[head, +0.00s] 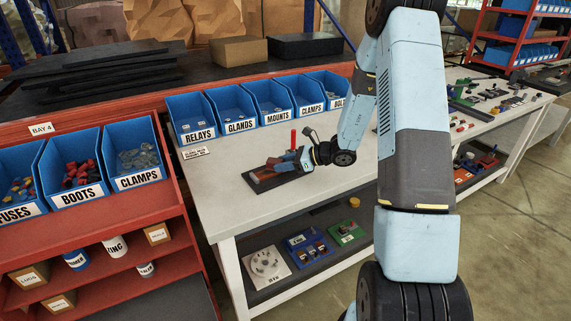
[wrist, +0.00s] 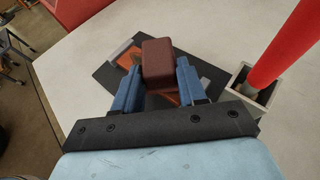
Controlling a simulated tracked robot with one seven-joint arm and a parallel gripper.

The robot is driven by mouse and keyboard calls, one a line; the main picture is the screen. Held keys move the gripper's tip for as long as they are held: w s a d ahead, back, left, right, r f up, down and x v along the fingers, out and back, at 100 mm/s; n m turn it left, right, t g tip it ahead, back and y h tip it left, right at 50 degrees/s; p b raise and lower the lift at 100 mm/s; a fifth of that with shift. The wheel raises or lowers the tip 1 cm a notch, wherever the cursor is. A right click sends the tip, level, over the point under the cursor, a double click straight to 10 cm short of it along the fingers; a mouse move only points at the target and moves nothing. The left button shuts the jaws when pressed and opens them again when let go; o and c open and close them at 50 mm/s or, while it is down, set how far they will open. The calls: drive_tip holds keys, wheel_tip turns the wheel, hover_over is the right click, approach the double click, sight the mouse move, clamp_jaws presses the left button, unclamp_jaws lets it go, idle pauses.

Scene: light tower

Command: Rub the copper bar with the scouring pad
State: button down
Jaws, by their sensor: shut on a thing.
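My gripper (wrist: 158,72) is shut on the scouring pad (wrist: 157,54), a brown-red block held between the two blue fingers. The copper bar (wrist: 124,62) shows as orange metal below the pad, on a dark base plate (wrist: 213,76). The pad and fingers hide much of the bar. In the head view my gripper (head: 291,159) is low over the base plate (head: 258,184) on the white bench. I cannot tell whether the pad touches the bar.
A red-handled tool (wrist: 284,45) stands in a small grey holder (wrist: 252,86) close to the right of my gripper. Blue labelled bins (head: 232,125) line the bench's back edge.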

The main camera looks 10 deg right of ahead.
sight(258, 178)
drive_tip(key=shift+s+a+f, duration=0.1)
drive_tip(key=shift+s+a, duration=0.25)
drive_tip(key=shift+a, duration=0.7)
drive_tip(key=shift+s+a+f, duration=0.1)
drive_tip(key=shift+s+a, duration=0.2)
drive_tip(key=shift+a, duration=0.7)
drive_tip(key=shift+s+a, duration=0.35)
drive_tip(key=shift+a, duration=0.7)
drive_tip(key=shift+s+a+r, duration=0.1)
drive_tip(key=shift+s+a, duration=0.2)
drive_tip(key=shift+a, duration=0.6)
drive_tip(key=shift+s+a, duration=0.25)
drive_tip(key=shift+a, duration=0.6)
drive_tip(key=shift+d+r, duration=0.1)
drive_tip(key=shift+r, duration=0.05)
drive_tip(key=shift+w+r, duration=0.1)
drive_tip(key=shift+r, duration=0.85)
drive_tip(key=shift+d+r, duration=0.1)
drive_tip(key=shift+r, duration=1.8)
drive_tip(key=shift+r, duration=1.5)
